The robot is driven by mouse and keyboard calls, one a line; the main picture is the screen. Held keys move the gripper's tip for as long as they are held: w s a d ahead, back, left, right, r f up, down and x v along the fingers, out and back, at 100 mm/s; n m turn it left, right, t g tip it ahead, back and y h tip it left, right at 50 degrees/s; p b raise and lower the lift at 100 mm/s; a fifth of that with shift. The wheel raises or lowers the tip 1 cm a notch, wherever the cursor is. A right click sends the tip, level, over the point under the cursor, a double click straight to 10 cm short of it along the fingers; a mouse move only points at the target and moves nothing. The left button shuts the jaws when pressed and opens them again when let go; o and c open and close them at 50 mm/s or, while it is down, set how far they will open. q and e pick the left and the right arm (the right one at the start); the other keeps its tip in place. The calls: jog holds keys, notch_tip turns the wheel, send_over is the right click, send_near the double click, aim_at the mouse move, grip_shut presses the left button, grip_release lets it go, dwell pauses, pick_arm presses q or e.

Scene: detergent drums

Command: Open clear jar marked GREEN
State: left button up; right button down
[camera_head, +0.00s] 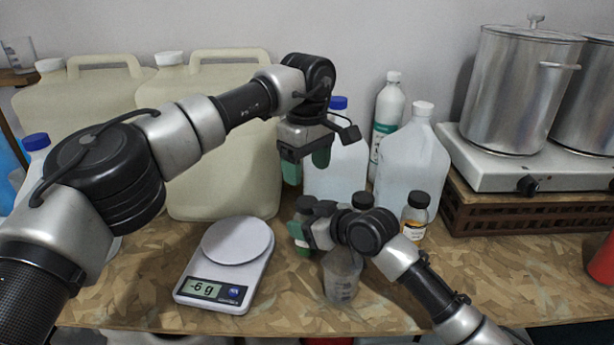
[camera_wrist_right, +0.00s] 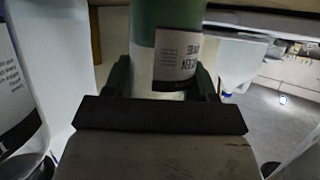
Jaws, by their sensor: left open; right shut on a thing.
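The jar marked GREEN shows in the right wrist view (camera_wrist_right: 181,55) as a clear jar with green in it and a white label reading upside down, apparently "GREEN DYE". In the head view its black lid (camera_head: 306,203) shows, while most of its body is hidden by my right gripper. My right gripper (camera_head: 303,234) is shut around the jar's body, with its green fingers on either side in the right wrist view (camera_wrist_right: 163,82). My left gripper (camera_head: 306,168) is open and empty, pointing down above the lid and apart from it.
A beaker (camera_head: 342,278) stands just in front of my right gripper. A scale (camera_head: 222,283) reading -6 g is at left. Large jugs (camera_head: 225,150) and a white jug (camera_head: 412,160) stand behind. A burner (camera_head: 520,168) carries pots.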

aim_at(307, 201)
pick_arm(q)
jog(key=shift+f, duration=3.8)
jog(key=c, duration=0.9)
jog(key=shift+n, duration=1.6)
jog(key=shift+c, duration=0.3)
jog(key=o, duration=1)
jog(key=shift+r, duration=2.4)
jog(key=shift+c, duration=0.2)
notch_tip(307, 201, up, 3)
jog(key=m, duration=0.3)
jog(key=shift+f, duration=3.95)
